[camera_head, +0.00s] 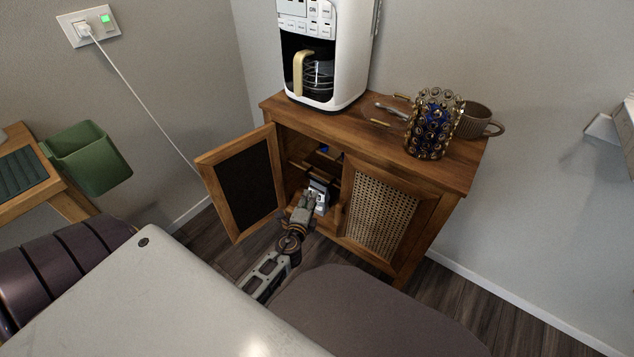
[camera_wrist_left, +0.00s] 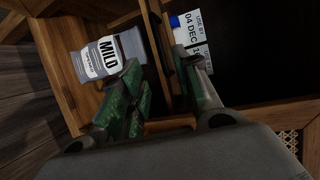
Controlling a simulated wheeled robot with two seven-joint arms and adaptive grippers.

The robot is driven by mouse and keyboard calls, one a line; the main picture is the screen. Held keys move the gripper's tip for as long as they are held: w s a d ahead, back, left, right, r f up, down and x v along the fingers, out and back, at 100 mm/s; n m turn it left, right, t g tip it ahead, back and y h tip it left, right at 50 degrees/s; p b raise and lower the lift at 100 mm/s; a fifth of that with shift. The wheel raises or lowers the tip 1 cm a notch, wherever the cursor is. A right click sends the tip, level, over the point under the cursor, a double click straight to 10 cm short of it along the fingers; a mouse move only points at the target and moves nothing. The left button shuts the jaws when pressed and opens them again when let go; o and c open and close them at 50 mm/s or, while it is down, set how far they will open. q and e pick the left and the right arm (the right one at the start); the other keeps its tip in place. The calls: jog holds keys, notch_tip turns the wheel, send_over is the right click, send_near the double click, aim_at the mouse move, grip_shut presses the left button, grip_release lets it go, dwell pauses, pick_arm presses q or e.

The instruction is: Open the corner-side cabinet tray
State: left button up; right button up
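The wooden cabinet (camera_head: 425,170) stands in the corner. Its left door (camera_head: 240,180) is swung open and its cane right door (camera_head: 380,210) is closed. Inside the opening are wooden slats of a tray (camera_head: 299,165), partly hidden in shadow. My left gripper (camera_head: 312,200) reaches into the opening. In the left wrist view its two green-padded fingers (camera_wrist_left: 165,90) are apart, with a thin wooden tray wall (camera_wrist_left: 158,45) running between them. I cannot tell whether either finger touches the wall. My right gripper is not in view.
In the left wrist view, a grey "MILD" package (camera_wrist_left: 105,58) lies beside the fingers and a white date-marked carton (camera_wrist_left: 195,28) is beyond. The open door is close left of my arm.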

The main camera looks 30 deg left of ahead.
aim_at(317, 181)
pick_arm(q)
jog(key=shift+b+x, duration=0.65)
jog(key=shift+x, duration=5.35)
jog(key=shift+w+a, duration=0.1)
jog(key=shift+w, duration=0.05)
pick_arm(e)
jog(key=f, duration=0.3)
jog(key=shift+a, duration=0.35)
pick_arm(q)
jog(key=c, duration=0.7)
grip_shut()
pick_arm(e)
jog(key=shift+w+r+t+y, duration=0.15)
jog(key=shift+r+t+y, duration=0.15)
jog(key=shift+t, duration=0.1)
